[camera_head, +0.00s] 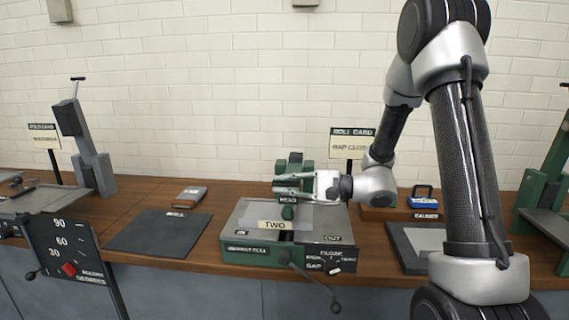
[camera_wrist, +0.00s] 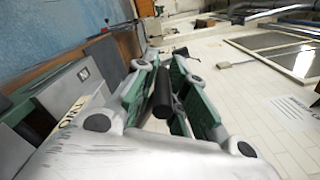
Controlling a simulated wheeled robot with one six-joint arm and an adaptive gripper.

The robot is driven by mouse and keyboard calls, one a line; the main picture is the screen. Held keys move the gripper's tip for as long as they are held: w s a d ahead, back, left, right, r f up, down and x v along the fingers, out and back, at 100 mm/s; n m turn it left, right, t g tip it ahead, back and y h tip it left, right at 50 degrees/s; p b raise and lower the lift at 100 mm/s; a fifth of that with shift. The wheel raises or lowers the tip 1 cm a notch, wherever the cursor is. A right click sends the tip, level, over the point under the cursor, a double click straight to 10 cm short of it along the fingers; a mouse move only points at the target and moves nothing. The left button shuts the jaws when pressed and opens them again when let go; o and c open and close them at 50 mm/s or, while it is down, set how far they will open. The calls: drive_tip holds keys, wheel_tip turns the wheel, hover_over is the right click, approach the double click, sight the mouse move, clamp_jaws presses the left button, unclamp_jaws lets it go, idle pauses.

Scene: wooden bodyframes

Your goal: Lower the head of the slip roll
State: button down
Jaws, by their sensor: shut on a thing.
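The slip roll (camera_head: 250,250) is a grey and green machine in the middle of the bench, with a sheet labelled TWO on its bed. Its green head (camera_head: 288,212), labelled HEAD, stands upright at the centre of the bed. My gripper (camera_head: 284,186) reaches in from the right, level, across the head and partly hides it. In the wrist view my gripper (camera_wrist: 165,95) has its green-padded fingers closed around a dark cylindrical bar (camera_wrist: 163,92) at the head. How the bar joins the head is hidden.
A crank handle (camera_head: 310,282) and a gauge panel (camera_head: 333,259) are at the machine's front. A BOLL CARD sign (camera_head: 352,143) stands behind. A dark mat (camera_head: 160,233) lies left, a blue-framed item (camera_head: 421,198) right. A dial board (camera_head: 68,256) hangs at front left.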

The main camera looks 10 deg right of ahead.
drive_tip(key=shift+s+a+f, duration=0.1)
drive_tip(key=shift+s+f, duration=0.15)
drive_tip(key=shift+f, duration=0.45)
drive_tip(key=shift+s+f, duration=0.25)
drive_tip(key=shift+f, duration=0.4)
drive_tip(key=c, duration=1.5)
unclamp_jaws()
drive_tip(key=shift+o, duration=0.2)
drive_tip(key=shift+w+r, duration=0.1)
drive_tip(key=v, duration=1.2)
